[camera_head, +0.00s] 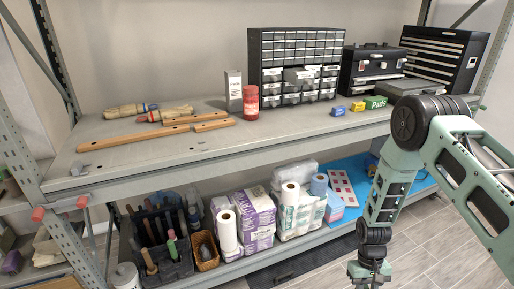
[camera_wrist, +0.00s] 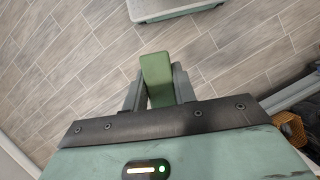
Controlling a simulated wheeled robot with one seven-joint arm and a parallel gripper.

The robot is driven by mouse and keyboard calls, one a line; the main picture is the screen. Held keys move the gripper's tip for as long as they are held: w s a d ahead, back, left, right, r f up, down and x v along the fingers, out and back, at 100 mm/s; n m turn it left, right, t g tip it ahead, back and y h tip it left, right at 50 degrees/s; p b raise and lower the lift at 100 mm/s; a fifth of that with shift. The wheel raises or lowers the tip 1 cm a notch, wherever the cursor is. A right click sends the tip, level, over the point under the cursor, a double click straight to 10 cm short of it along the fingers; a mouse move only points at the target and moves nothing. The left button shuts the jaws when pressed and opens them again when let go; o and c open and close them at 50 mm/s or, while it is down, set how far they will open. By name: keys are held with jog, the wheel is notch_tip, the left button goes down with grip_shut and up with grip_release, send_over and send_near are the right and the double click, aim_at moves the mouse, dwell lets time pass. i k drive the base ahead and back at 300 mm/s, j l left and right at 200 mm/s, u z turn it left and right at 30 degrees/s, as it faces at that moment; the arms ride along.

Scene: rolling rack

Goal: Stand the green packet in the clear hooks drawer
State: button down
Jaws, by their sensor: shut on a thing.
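My gripper (camera_wrist: 158,92) is shut on a plain green packet (camera_wrist: 156,70), which stands out between the two fingers in the wrist view. In the head view my gripper (camera_head: 370,272) hangs low at the right, in front of the rack and over the floor; the packet cannot be made out there. The black drawer cabinet (camera_head: 252,50) stands on the upper shelf, well above and left of my gripper. One clear drawer (camera_head: 298,75) in its middle looks pulled out. The drawer labels are too small to read, so I cannot tell which is the hooks drawer.
The shelf front (camera_head: 300,118) before the cabinet is clear.

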aim_at(300, 77)
jog(key=i+l+u, duration=0.5)
jog(key=l, duration=0.3)
jog(key=i+l+u, duration=0.25)
jog(key=l, duration=0.25)
jog(key=i+j, duration=0.05)
